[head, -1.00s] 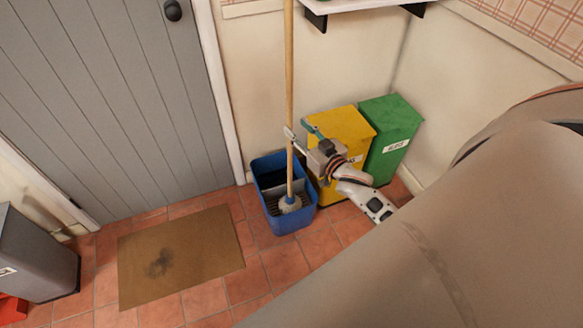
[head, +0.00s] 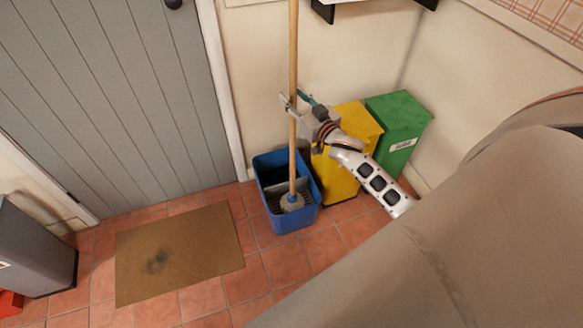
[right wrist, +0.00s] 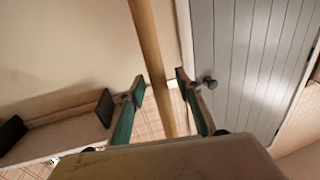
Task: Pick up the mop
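The mop (head: 293,60) stands upright with its long wooden handle, its grey-white head (head: 291,202) resting in the blue bucket (head: 295,221). My right gripper (head: 293,99) is at the handle, well above the bucket. In the right wrist view the handle (right wrist: 150,45) passes between the two open green-padded fingers (right wrist: 160,88), with a gap showing on each side. The right gripper is open and not closed on the handle. My left gripper is not in view.
A yellow bin (head: 345,177) and a green bin (head: 398,118) stand right of the bucket against the wall. A shelf (head: 375,3) juts out above. A brown doormat (head: 180,250) lies before the grey door (head: 110,90). A grey bin (head: 35,245) is at left.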

